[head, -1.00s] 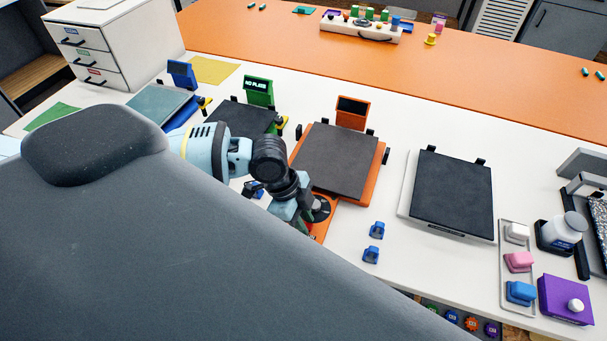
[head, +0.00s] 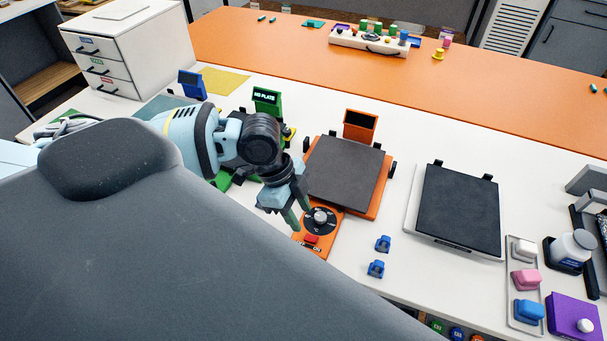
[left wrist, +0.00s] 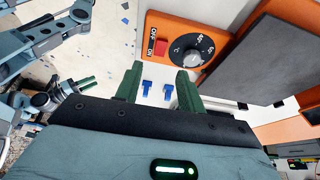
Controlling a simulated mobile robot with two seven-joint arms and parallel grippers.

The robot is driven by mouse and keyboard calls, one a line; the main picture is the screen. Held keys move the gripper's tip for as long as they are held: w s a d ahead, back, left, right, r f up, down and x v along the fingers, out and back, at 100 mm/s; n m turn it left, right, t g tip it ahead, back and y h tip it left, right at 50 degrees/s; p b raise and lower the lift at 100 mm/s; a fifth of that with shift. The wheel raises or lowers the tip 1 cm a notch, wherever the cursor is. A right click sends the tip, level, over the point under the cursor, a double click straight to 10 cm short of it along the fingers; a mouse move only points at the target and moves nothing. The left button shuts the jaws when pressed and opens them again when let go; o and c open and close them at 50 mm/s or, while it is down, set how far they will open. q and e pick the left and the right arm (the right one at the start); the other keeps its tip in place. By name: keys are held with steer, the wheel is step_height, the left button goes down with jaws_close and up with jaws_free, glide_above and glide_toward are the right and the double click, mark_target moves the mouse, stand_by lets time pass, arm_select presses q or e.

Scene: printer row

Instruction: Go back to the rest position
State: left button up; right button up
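My left gripper (head: 298,212) hangs beside the control panel of the orange printer (head: 379,200), just left of its dial (head: 320,218). In the left wrist view its two green fingers (left wrist: 158,82) stand apart with nothing held between them. The same view shows the dial (left wrist: 193,52) and red switch (left wrist: 161,47) beyond the fingers. Part of what looks like my right arm (left wrist: 50,38) shows at the left of that view, with a green-tipped end (left wrist: 68,88) whose opening is unclear. The right gripper does not show in the head view.
Two blue clips (head: 383,244) lie right of the orange panel. A dark plate on a white base (head: 457,202) lies further right. The green printer's screen (head: 267,99) stands behind my arm, a white drawer unit (head: 130,50) far left. Purple box (head: 574,318) is at front right.

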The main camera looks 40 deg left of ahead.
arm_select(q)
steer(key=shift+r, duration=0.25)
stand_by(0.4)
steer(key=s+d+f+n+t, duration=0.1)
steer(key=s+d+f+n, duration=0.3)
steer(key=s+d+f, duration=0.45)
steer(key=s+a+f+n+y, duration=0.2)
steer(key=s+a+n, duration=0.1)
steer(key=s+n, duration=0.3)
steer(key=s+a+f+n+y, duration=0.2)
steer(key=s+a+n, duration=0.15)
steer(key=s, duration=0.45)
steer(key=w+d+f+t+h, duration=0.2)
steer(key=w+f+t, duration=0.4)
steer(key=f, duration=0.3)
steer(key=shift+d+t, duration=0.5)
steer(key=shift+d, duration=0.05)
